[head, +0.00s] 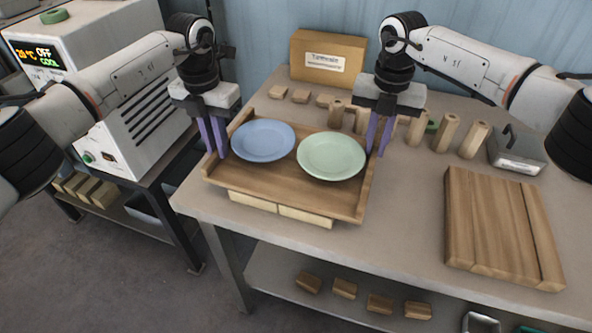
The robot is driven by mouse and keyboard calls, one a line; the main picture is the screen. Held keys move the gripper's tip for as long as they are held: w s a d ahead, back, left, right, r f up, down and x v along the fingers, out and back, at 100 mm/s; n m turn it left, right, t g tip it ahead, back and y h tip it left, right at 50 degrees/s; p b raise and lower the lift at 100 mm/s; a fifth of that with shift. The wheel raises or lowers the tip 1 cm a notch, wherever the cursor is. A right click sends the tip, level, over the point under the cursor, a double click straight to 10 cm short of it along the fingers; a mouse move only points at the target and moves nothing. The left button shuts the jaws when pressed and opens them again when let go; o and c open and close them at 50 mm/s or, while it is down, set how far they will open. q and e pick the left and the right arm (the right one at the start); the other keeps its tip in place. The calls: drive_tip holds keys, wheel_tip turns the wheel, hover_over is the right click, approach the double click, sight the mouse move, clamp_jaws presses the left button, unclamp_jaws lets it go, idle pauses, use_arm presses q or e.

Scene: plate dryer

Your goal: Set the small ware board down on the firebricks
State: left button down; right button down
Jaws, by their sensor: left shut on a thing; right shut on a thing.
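The small ware board (235,184) is a brown wooden tray with raised edges. It carries a blue plate (263,140) and a green plate (331,156) and looks about level. My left gripper (218,150) is shut on its left edge, and my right gripper (376,152) is shut on its right edge. Pale firebricks show below the board's front edge, one on the left (252,202) and one on the right (305,216). The board hides most of them. I cannot tell whether it touches them or hangs slightly above.
A larger slatted wooden board (490,230) lies on the table at right. Several wooden posts (446,132) stand behind, beside a grey container (517,150). A cardboard box (327,55) is at the back. A white machine (90,50) with a display stands left. Table front centre-right is clear.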

use_arm(q)
drive_tip(key=shift+f+b, duration=0.5)
drive_tip(key=shift+f, duration=0.15)
use_arm(e)
drive_tip(key=shift+f, duration=0.6)
use_arm(q)
drive_tip(key=c, duration=1.8)
unclamp_jaws()
drive_tip(key=shift+r, duration=0.1)
use_arm(e)
drive_tip(key=c, duration=1.8)
unclamp_jaws()
drive_tip(key=shift+r, duration=0.1)
use_arm(q)
drive_tip(key=shift+o, duration=0.2)
use_arm(e)
drive_tip(key=shift+o, duration=0.2)
use_arm(q)
drive_tip(key=shift+r, duration=0.1)
use_arm(e)
drive_tip(key=shift+r, duration=0.1)
